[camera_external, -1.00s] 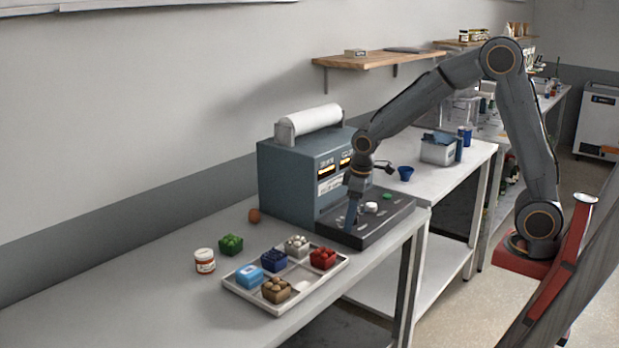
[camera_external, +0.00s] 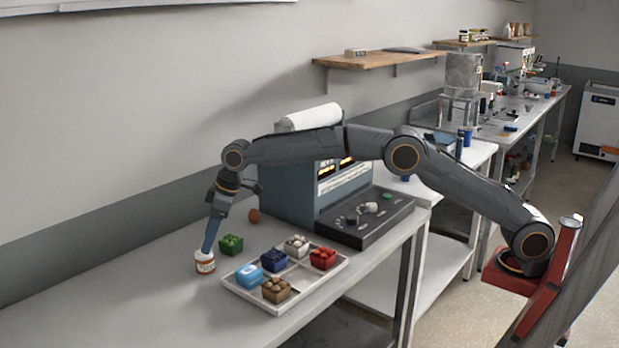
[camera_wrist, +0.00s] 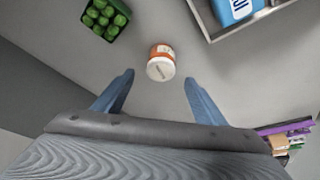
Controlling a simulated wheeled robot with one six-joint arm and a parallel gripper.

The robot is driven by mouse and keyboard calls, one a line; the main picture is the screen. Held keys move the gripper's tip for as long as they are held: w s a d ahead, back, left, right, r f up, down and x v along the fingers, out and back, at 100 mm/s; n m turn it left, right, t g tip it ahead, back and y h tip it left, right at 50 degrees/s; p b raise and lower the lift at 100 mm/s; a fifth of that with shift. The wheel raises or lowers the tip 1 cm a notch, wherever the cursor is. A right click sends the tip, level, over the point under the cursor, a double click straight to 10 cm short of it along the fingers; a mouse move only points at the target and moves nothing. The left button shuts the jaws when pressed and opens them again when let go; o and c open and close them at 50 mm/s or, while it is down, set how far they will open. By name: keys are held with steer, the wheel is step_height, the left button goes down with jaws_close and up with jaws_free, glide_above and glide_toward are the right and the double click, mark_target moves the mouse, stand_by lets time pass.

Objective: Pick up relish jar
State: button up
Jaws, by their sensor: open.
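The relish jar (camera_external: 205,262) is a small jar with a white lid and an orange-red label. It stands upright on the table to the left of the tray. My gripper (camera_external: 208,250) is directly above it, pointing down, with its fingertips close to the lid. In the wrist view the jar (camera_wrist: 161,62) lies ahead, between the lines of the two blue fingers. My gripper (camera_wrist: 159,85) is open there, with nothing between the fingers. In the external view I cannot tell whether a finger touches the jar.
A green punnet (camera_external: 230,245) stands close to the jar's right. A light tray (camera_external: 240,291) with several coloured punnets is further right. A brown round item (camera_external: 255,215) and the weighing machine (camera_external: 290,190) are behind. The table's left part (camera_external: 110,300) is clear.

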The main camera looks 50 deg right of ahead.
mark_target(204, 257)
steer(key=shift+p+x, duration=1)
steer(key=shift+x, duration=2.8)
steer(key=shift+s+d, duration=0.15)
steer(key=shift+d, duration=0.05)
steer(key=c, duration=1.3)
